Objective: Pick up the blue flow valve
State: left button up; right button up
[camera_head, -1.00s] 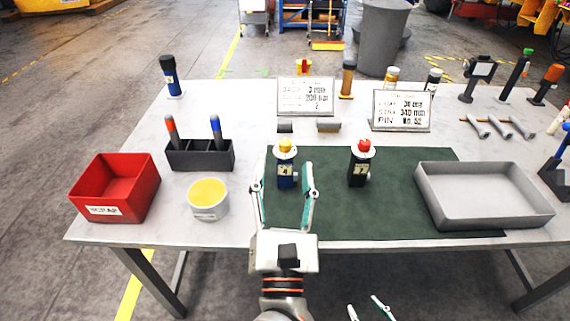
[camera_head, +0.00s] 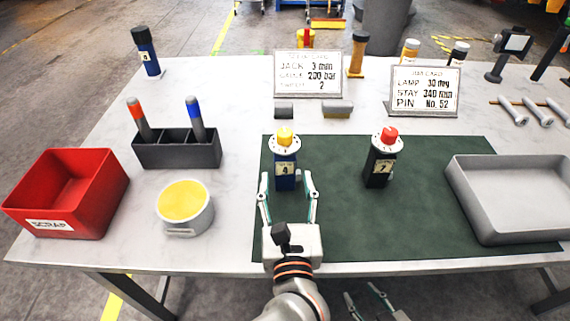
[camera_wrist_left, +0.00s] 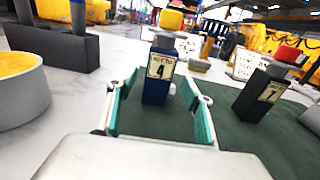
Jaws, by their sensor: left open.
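The blue flow valve (camera_head: 285,178) stands upright on the green mat (camera_head: 335,215), with a yellow knob, a white round dial and a tag reading 4. It also shows in the left wrist view (camera_wrist_left: 157,88). My left gripper (camera_head: 288,184) is open at the valve, one finger to each side; in the left wrist view (camera_wrist_left: 158,98) the fingers are apart from the valve's sides. My right gripper (camera_head: 361,291) is at the bottom edge, below the table front, its fingers apart and empty.
A black valve with red knob (camera_head: 381,166) stands right of the blue one. A grey tray (camera_head: 462,205) is at right. A yellow-filled tub (camera_head: 178,229), red scrap bin (camera_head: 104,208) and black holder (camera_head: 175,154) are at left. Two sign cards (camera_head: 308,75) (camera_head: 425,90) stand behind.

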aim_at(285, 134)
pick_arm(q)
jog(key=w, duration=0.3)
jog(key=shift+w+a+r, duration=0.1)
jog(key=shift+w+a, duration=0.05)
jog(key=shift+w, duration=0.85)
grip_shut()
jog(key=shift+p, duration=0.3)
jog(key=shift+r+p, duration=0.35)
jog(key=shift+r, duration=0.3)
notch_tip(285, 134, up, 9)
jog(key=p, duration=0.6)
jog(key=shift+f, duration=0.1)
jog(key=shift+f, duration=0.2)
